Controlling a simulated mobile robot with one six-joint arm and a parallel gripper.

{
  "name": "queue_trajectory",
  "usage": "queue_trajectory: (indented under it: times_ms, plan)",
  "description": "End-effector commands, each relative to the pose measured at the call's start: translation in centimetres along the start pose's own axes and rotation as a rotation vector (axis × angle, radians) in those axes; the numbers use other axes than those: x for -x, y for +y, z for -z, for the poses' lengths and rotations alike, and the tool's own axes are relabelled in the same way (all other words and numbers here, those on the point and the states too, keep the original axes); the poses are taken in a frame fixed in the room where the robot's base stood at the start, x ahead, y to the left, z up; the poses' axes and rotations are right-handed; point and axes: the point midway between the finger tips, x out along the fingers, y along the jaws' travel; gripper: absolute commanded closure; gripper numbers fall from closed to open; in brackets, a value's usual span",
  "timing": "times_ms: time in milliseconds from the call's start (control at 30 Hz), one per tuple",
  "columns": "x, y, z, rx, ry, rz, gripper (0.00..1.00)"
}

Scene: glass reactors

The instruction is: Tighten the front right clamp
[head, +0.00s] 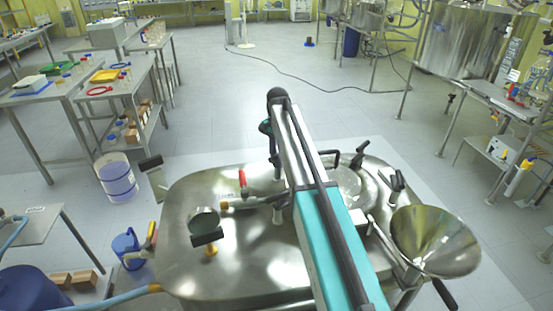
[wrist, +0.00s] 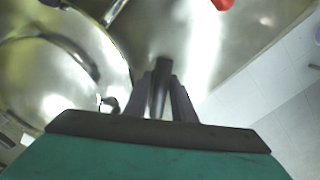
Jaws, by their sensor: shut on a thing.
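In the wrist view my gripper (wrist: 161,80) has its two dark fingers closed on either side of a dark upright clamp handle (wrist: 160,82). The handle stands over the shiny steel vessel top, beside a round lid (wrist: 50,75) at the left. In the head view the steel vessel top (head: 180,260) fills the lower middle. My teal arm reaches over it, and I cannot make out the fingers there. Black-handled clamps show around the round lid (head: 350,185), one at its back (head: 358,154) and one at its right (head: 396,183). I cannot tell which clamp is gripped.
A gauge (head: 204,221) and a red-handled valve (head: 242,178) stand up from the vessel top. A steel funnel (head: 435,240) juts out at the right. A blue hose (head: 110,303) runs in from the left. The floor beyond the vessel is mostly clear.

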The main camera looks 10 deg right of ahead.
Motion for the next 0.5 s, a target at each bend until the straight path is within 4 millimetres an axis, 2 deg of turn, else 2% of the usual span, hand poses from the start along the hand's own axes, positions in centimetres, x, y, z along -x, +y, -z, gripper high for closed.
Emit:
queue_trajectory:
  times_ms: [500]
  plan:
    - [0.05,-0.01,0.06,-0.446,0.0,0.001,0.99]
